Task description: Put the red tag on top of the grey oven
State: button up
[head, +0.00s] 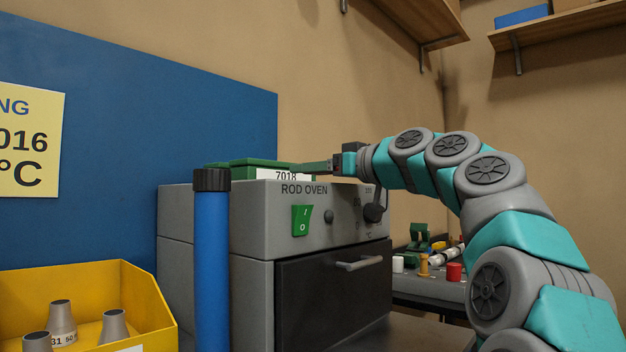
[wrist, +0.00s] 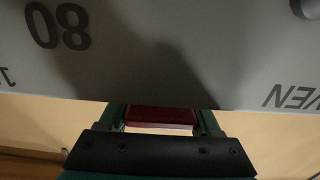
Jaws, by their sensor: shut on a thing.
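The grey oven (head: 255,225), labelled ROD OVEN, stands left of my arm, with a dark door and a green switch on its front. The oven's grey face (wrist: 200,50) fills the top of that view, close to the fingers. I cannot make out the tag in the head view.
A green box (head: 258,163) with a white 7018 label sits on the oven top. A blue capped tube (head: 212,260) stands before the oven's left side. A yellow bin (head: 155,310) with metal cones is lower left. A bench with a red cylinder (head: 454,272) is at right.

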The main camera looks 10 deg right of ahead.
jog(key=shift+f, duration=0.75)
jog(key=shift+f, duration=0.2)
jog(key=o, duration=1.3)
jog(key=shift+o, duration=0.2)
jog(key=shift+r, duration=0.1)
jog(key=shift+s+r, duration=0.1)
jog(key=b+v, duration=0.2)
jog(key=v, duration=1)
